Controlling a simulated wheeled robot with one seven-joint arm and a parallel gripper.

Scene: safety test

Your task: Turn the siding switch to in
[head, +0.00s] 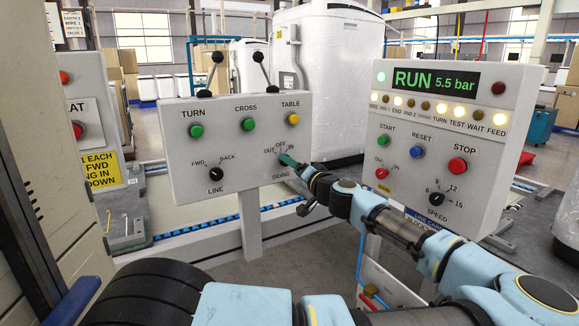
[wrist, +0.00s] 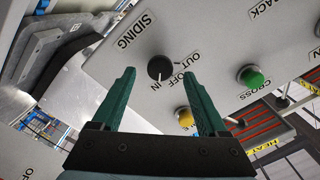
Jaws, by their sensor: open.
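The siding switch is a small black round knob (wrist: 160,68) on the grey control panel (head: 222,150), with OUT, OFF and IN printed around it. In the wrist view a small pale mark shows at the knob's edge on the side of the IN label, but it is too small to read its setting surely. My gripper (wrist: 158,76) has two green fingers, open and empty. Its fingertips appear on either side of the knob in that view; I cannot tell whether they touch it. In the head view my gripper (head: 288,161) covers the knob.
The same panel holds the line knob (head: 216,174), green TURN (head: 196,131) and CROSS (head: 248,124) buttons, a yellow TABLE button (head: 292,118) and two levers on top. A second panel (head: 440,140) with a RUN display stands right, close to my arm.

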